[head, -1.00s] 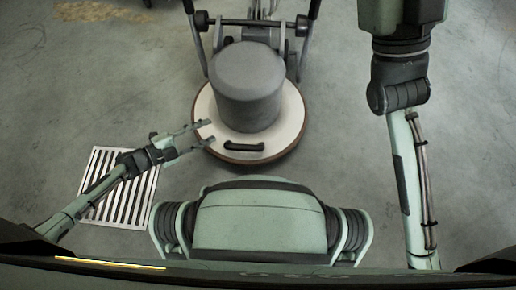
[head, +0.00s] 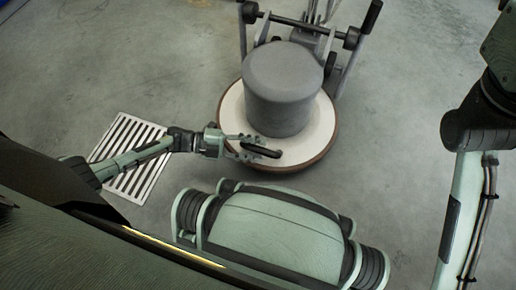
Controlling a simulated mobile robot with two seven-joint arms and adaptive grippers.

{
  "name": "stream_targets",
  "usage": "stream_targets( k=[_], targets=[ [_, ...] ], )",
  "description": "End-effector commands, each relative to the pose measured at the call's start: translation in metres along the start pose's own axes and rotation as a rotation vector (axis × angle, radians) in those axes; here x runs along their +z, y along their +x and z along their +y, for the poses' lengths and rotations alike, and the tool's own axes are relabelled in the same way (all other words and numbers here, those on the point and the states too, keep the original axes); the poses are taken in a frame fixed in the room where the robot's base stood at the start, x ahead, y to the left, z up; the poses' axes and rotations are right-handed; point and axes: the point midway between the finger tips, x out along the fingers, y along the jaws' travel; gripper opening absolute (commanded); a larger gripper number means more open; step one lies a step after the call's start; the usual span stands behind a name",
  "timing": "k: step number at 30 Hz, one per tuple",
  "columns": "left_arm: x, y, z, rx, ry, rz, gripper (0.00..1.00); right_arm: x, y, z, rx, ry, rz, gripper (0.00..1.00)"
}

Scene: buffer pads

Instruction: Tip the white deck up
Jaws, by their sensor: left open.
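The white deck (head: 313,146) is a round white disc with a brown rim, lying flat on the floor under a grey motor drum (head: 283,92).
The machine's frame with wheels and bars (head: 318,30) stands behind the drum. A slotted floor grate (head: 134,152) lies at the left under my left arm. The concrete floor (head: 400,100) is clear to the right of the deck.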

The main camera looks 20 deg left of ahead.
Motion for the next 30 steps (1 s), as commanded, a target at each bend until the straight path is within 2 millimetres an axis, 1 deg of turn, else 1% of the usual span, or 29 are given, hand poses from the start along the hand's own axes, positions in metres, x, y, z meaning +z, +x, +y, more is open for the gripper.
stream_targets(
  k=[1, 3, 11, 14, 21, 22, 30],
  targets=[
    [0.0001, 0.0049, -0.0002, -0.001, 0.0, 0.001, 0.41, 0.0001, -0.0003, -0.0001, -0.002, -0.001, 0.001, 0.4],
    [0.0001, 0.0084, -0.0004, -0.001, 0.0, 0.0, 0.41, 0.0003, -0.0001, -0.0002, -0.003, -0.001, 0.001, 0.4],
    [0.0001, 0.0099, -0.0005, -0.001, 0.0, -0.001, 0.41, 0.0006, 0.0001, 0.0, -0.003, -0.001, 0.0, 0.4],
    [0.0001, 0.0098, -0.0004, -0.001, 0.0, -0.001, 0.31, 0.0006, 0.0001, 0.0, -0.003, -0.001, -0.001, 0.4],
    [0.0001, 0.0096, -0.0004, -0.001, 0.0, -0.001, 0.01, 0.0006, 0.0001, 0.0, -0.003, -0.002, 0.0, 0.4],
    [0.0001, 0.0096, -0.0003, -0.001, 0.0, -0.001, 0.0, 0.0005, 0.0001, 0.0, -0.003, -0.002, 0.0, 0.4],
    [0.0, 0.0093, -0.0004, -0.001, 0.0, -0.001, 0.0, 0.0004, 0.0002, -0.0001, -0.003, -0.002, 0.0, 0.4]
  ],
)
